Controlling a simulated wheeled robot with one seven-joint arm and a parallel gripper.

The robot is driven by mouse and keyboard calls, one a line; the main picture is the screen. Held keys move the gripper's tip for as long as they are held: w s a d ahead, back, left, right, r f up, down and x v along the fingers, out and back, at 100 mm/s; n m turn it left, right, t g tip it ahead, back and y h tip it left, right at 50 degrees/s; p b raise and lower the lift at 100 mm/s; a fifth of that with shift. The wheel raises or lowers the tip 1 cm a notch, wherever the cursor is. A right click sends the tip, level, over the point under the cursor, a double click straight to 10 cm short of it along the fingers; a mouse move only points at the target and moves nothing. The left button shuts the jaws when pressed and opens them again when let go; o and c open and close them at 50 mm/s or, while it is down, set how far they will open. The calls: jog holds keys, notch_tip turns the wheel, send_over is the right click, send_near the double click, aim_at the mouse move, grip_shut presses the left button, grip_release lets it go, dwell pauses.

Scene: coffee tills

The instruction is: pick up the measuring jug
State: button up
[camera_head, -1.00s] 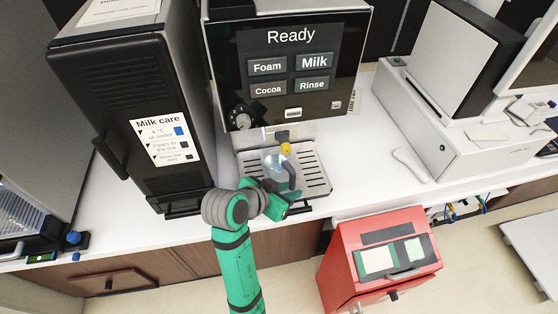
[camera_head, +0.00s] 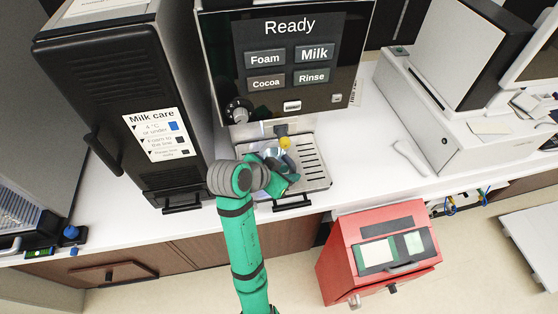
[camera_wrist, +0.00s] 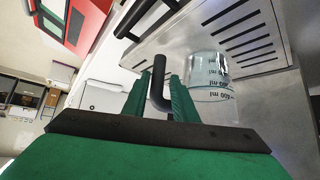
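The measuring jug is clear with dark volume marks. In the wrist view the jug (camera_wrist: 210,75) is right of centre by the drip tray, with its black handle (camera_wrist: 158,80) toward me. My gripper (camera_wrist: 160,88) has one green finger on each side of the handle and looks open around it; any gap is very narrow. In the head view my gripper (camera_head: 279,178) is at the front of the drip tray and hides much of the jug (camera_head: 271,155).
The coffee machine (camera_head: 290,50) with its slotted drip tray (camera_head: 314,165) stands behind the jug. A black milk cooler (camera_head: 110,90) is close on the left. A red bin (camera_head: 340,255) stands in front, below.

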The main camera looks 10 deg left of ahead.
jog(key=x, duration=0.5)
jog(key=shift+w+d+f, duration=0.15)
jog(key=shift+w+d, duration=0.1)
jog(key=shift+d, duration=0.05)
jog(key=shift+s+d, duration=0.1)
jog(key=shift+d, duration=0.15)
jog(key=shift+a, duration=0.4)
grip_shut()
jog(key=shift+d, duration=0.1)
